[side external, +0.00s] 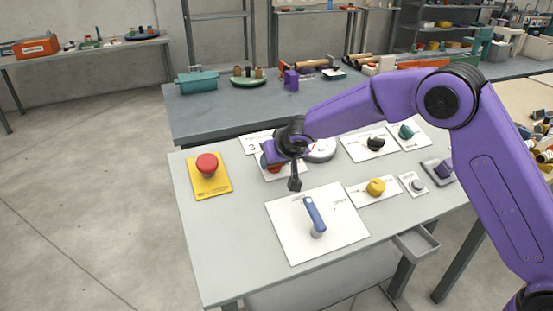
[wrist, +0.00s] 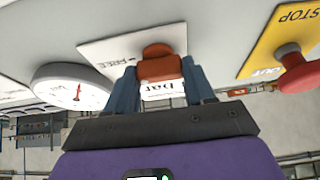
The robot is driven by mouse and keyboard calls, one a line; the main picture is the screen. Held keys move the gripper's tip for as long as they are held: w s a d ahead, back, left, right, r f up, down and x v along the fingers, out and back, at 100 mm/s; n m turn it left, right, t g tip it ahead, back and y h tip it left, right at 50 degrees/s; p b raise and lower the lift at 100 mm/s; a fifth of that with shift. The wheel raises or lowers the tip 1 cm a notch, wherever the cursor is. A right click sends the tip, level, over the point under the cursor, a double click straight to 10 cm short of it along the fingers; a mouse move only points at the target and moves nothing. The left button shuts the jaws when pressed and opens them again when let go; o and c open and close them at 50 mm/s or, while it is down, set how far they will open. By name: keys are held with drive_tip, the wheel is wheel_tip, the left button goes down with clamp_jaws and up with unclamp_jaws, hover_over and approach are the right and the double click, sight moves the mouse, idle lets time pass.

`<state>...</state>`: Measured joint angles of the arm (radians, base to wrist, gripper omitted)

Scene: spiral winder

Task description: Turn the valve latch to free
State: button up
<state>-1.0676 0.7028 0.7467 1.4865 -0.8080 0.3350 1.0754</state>
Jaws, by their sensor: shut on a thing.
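The valve latch is an orange-red handle (wrist: 160,66) on a white plate (wrist: 105,48) with the word FREE printed on it, seen upside down in the wrist view. My gripper (wrist: 162,84) has its two blue fingers on either side of the handle and is shut on it. In the side external view, my gripper (side external: 268,161) is over the plate (side external: 291,173), and only a little of the red handle (side external: 275,169) shows beneath it. The handle's exact angle relative to the FREE mark is hard to tell.
A red stop button (side external: 207,165) on a yellow plate stands left of the latch. A round white gauge (side external: 321,150) is close on its right. A blue lever (side external: 314,215) on a white panel stands in front. Black, teal and yellow knobs are farther right.

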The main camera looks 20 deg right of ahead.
drive_tip(key=shift+s+f, duration=0.1)
drive_tip(key=shift+f, duration=0.05)
drive_tip(key=o, duration=1)
drive_tip(key=shift+o, duration=0.2)
drive_tip(key=v, duration=1.7)
drive_tip(key=shift+r, duration=0.3)
drive_tip(key=shift+d, duration=0.1)
